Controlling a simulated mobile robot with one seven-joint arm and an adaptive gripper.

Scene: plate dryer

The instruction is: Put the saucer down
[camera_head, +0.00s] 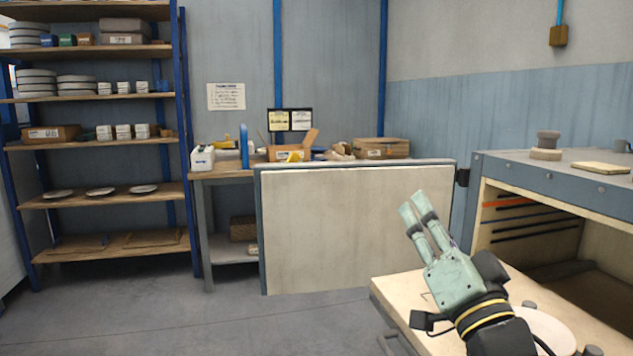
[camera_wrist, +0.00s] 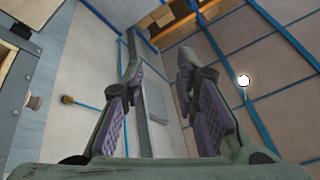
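My gripper (camera_head: 416,206) is raised in front of the open kiln-like cabinet's door, with its fingers pointing up and to the left. In the wrist view my gripper (camera_wrist: 158,75) has its two fingers apart with nothing between them. A pale round disc (camera_head: 548,328), which looks like a saucer, lies on the light-topped table (camera_head: 400,288) at the lower right. My arm hides part of it. The gripper is above and to the left of this disc, apart from it.
The cabinet (camera_head: 545,185) stands open at the right, its door (camera_head: 355,225) swung out left. Shelves (camera_head: 110,198) at the far left hold flat plates (camera_head: 100,191), stacked dishes and boxes. A cluttered workbench (camera_head: 225,174) stands behind the door. Floor at the lower left is clear.

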